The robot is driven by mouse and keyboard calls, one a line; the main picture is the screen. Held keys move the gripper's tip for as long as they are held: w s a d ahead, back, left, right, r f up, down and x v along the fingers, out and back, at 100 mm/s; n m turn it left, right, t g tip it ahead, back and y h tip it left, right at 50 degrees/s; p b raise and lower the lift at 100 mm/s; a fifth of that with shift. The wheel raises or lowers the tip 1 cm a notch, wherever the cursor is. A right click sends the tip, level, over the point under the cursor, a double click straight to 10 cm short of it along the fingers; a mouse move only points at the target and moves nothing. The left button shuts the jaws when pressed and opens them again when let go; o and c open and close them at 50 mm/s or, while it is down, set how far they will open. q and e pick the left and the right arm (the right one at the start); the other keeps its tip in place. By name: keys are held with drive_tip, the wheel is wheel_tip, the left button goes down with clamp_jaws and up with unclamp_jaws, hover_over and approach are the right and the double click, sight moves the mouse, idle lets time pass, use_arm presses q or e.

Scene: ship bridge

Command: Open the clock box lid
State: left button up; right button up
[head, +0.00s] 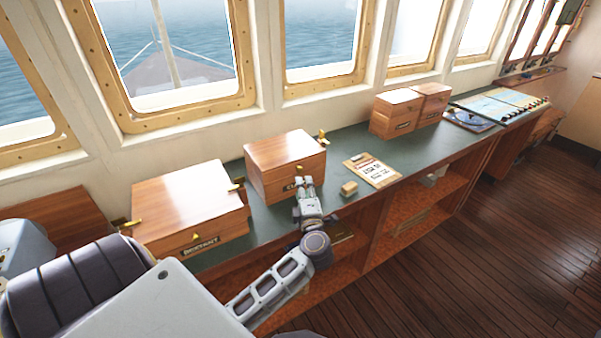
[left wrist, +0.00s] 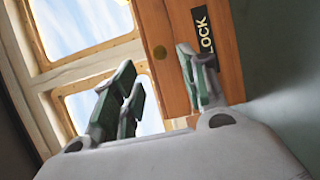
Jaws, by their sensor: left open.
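The clock box (head: 287,165) is a wooden box on the green counter in the middle of the head view, and its lid (head: 284,149) is down. Brass fittings show at its right end. My left gripper (head: 305,186) is in front of the box's front face and covers part of its label. In the left wrist view, the gripper (left wrist: 160,80) is open with nothing between its fingers. The box front (left wrist: 228,75) with its "LOCK" lettering is close beyond one finger. I cannot tell whether that finger touches it. My right gripper is out of view.
The sextant box (head: 190,205) stands left of the clock box on the counter (head: 340,150). A small wooden block (head: 349,188) and a clipboard (head: 372,171) lie to the right. Two smaller boxes (head: 397,112) (head: 431,102) stand farther back. Windows line the wall behind.

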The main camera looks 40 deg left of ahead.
sight(300, 172)
use_arm(q)
drive_tip(key=shift+p+x, duration=0.45)
drive_tip(key=shift+x, duration=4)
clamp_jaws()
